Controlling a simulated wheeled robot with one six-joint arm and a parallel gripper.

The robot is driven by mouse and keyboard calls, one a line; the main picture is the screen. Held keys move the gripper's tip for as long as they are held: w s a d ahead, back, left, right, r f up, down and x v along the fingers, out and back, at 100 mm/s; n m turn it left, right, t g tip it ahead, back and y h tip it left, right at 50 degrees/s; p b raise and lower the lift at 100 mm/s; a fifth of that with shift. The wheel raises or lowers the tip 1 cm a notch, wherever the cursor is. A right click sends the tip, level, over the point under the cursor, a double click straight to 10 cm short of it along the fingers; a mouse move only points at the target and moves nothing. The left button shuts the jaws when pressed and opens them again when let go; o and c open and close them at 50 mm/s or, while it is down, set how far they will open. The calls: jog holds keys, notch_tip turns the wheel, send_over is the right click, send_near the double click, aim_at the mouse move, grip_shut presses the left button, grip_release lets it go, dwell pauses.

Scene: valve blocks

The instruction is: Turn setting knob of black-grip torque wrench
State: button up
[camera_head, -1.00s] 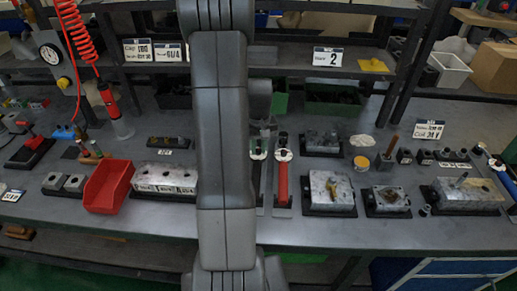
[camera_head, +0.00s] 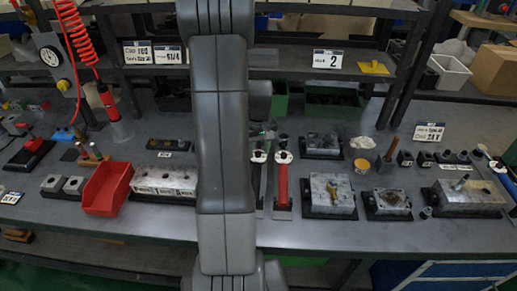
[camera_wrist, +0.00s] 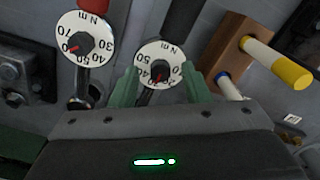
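The black-grip torque wrench shows in the wrist view as a white dial (camera_wrist: 147,56) with a dark setting knob (camera_wrist: 160,71) and a dark grip (camera_wrist: 181,18) running up. In the head view my arm partly hides this wrench (camera_head: 258,157). My gripper (camera_wrist: 163,89) has two green fingers, spread apart, one on each side of the dial's near part. The knob lies between them, with a visible gap on both sides. Whether the fingertips are at knob height I cannot tell.
A red-grip torque wrench (camera_head: 282,183) lies close beside it; its dial (camera_wrist: 84,38) is left in the wrist view. Metal valve blocks (camera_head: 332,192) and a red bin (camera_head: 107,188) flank the wrenches.

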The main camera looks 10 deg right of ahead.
aim_at(259, 152)
jog(key=shift+r, duration=0.1)
notch_tip(259, 152, up, 14)
jog(key=shift+d, duration=0.15)
dwell(0.4)
jog(key=shift+f, duration=0.3)
notch_tip(259, 152, down, 14)
jog(key=shift+r, duration=0.15)
dwell(0.3)
jog(key=shift+r, duration=0.15)
